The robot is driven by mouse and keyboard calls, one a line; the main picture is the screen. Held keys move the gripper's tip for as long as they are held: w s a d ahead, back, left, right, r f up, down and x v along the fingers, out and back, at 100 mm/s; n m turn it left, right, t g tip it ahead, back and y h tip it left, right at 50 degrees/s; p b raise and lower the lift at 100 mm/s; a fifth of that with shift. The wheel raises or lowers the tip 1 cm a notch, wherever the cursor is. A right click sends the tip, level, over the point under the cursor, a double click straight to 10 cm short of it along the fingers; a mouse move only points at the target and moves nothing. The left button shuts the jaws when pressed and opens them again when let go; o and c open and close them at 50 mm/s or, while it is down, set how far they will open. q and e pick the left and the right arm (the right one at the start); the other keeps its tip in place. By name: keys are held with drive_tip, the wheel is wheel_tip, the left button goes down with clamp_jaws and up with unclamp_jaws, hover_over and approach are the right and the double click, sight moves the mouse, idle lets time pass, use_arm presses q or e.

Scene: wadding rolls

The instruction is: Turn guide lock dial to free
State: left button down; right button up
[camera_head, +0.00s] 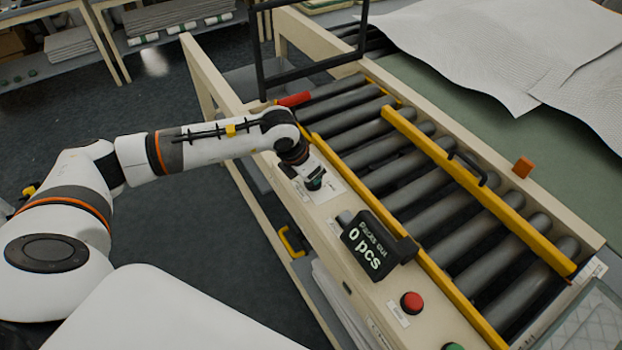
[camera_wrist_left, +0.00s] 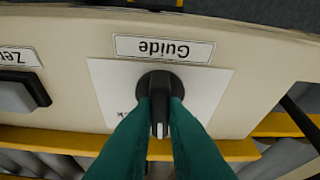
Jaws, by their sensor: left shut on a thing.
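The guide lock dial (camera_wrist_left: 159,88) is a black knob with a pale pointer line, on a white plate under the label "Guide" (camera_wrist_left: 163,49) in the left wrist view. The label appears upside down there. My left gripper (camera_wrist_left: 160,118) has green fingers shut on the dial's grip. In the head view my left gripper (camera_head: 314,182) reaches down to the cream side rail of the roller conveyor, and it hides most of the dial. The plate's lettering is mostly hidden by the fingers. My right gripper is not in view.
A black counter display (camera_head: 370,246) reading "0 pcs" stands on the rail near the dial. A red button (camera_head: 412,302) sits nearer the front. Yellow guide bars (camera_head: 470,187) run along the rollers (camera_head: 410,170). A black frame (camera_head: 310,75) rises behind my left arm.

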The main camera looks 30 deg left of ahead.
use_arm(q)
drive_tip(key=n+y+b, duration=0.1)
drive_tip(key=n+b, duration=0.3)
drive_tip(key=n, duration=0.1)
drive_tip(key=shift+d+f+t+y+b, duration=0.2)
drive_tip(key=shift+t+y+b, duration=0.1)
drive_tip(key=shift+y+b, duration=0.1)
drive_tip(key=shift+r+n+y+b, duration=0.2)
drive_tip(key=shift+n+y+b, duration=0.2)
drive_tip(key=shift+n+b, duration=0.45)
drive_tip(key=shift+n, duration=0.25)
drive_tip(key=c, duration=1.5)
unclamp_jaws()
drive_tip(key=shift+o, duration=0.2)
drive_tip(key=b+v, duration=0.2)
drive_tip(key=v, duration=1)
